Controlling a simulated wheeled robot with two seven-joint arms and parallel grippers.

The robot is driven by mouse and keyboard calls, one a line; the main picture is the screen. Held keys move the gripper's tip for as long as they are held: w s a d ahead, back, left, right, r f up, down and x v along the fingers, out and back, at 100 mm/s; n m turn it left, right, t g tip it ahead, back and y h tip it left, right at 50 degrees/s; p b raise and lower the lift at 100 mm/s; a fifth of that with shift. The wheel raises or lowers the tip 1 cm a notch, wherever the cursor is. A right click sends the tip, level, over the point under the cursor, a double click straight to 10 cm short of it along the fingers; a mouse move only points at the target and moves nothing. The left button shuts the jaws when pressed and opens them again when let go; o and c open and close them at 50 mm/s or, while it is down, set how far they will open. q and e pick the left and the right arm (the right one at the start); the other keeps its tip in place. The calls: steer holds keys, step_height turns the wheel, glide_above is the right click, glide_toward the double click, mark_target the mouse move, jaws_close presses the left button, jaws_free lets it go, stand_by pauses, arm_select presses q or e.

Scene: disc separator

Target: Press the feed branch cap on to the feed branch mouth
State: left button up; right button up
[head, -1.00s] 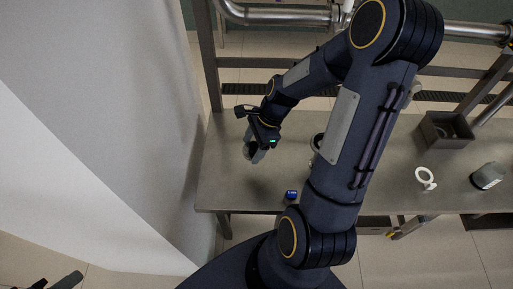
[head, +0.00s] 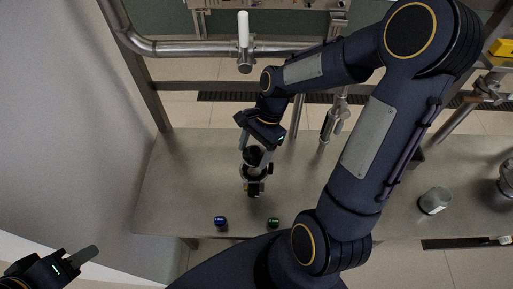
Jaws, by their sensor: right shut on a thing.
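My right gripper (head: 257,157) is over the steel table, pointing down. It is shut on a dark round thing (head: 254,154), mostly hidden by the fingers; I cannot tell whether this is the feed branch cap. Just below it a dark device with side knobs (head: 253,184) stands on the table, close to or touching the fingertips. A steel pipe at the back carries a short upright branch (head: 245,62) with a white cylinder (head: 243,28) above it; I cannot tell if this is the feed branch mouth. My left gripper (head: 88,256) is at the lower left, away from the table; its opening is unclear.
The steel table (head: 180,180) is clear at its left. A small blue item (head: 220,221) and a small green-lit item (head: 273,222) lie near its front edge. A grey jar (head: 435,200) stands at the right. My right arm hides the table's middle right.

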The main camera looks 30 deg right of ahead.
steer(key=shift+a, duration=0.15)
steer(key=shift+f, duration=0.1)
steer(key=b, duration=0.4)
glide_above(251, 173)
steer(key=d, duration=0.1)
steer(key=shift+w+f, duration=0.1)
steer(key=shift+f, duration=2.65)
steer(key=shift+f+b, duration=0.6)
steer(key=shift+b, duration=0.05)
steer(key=shift+f, duration=0.1)
steer(key=shift+f, duration=0.1)
steer(key=shift+c, duration=0.5)
steer(key=shift+f, duration=0.15)
